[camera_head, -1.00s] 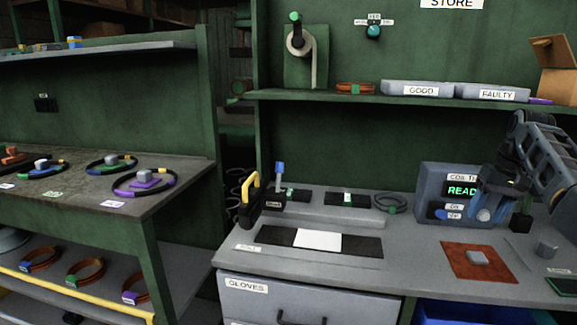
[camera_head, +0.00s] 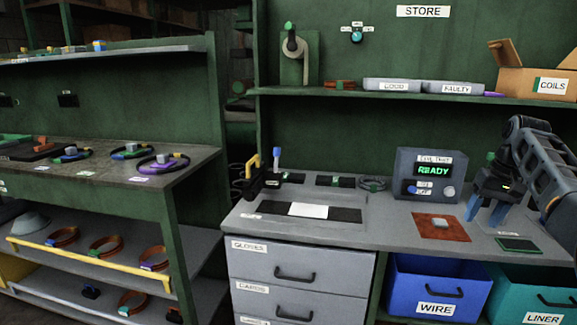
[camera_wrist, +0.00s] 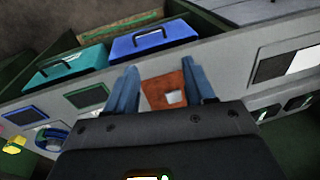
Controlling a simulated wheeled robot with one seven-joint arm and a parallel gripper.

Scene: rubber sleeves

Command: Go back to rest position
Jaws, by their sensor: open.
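My gripper (camera_head: 485,212) is at the right in the head view, held above the bench near the brown mat. Its blue fingers point down and stand apart with nothing between them.
The tester reading READY (camera_head: 430,172) stands left of my gripper. A dark green pad (camera_head: 519,245) lies on the bench's right. A blue WIRE bin (camera_head: 432,283) and teal LINER bin (camera_head: 535,292) are below. The GOOD (camera_head: 393,85) and FAULTY (camera_head: 452,87) trays sit on the shelf above.

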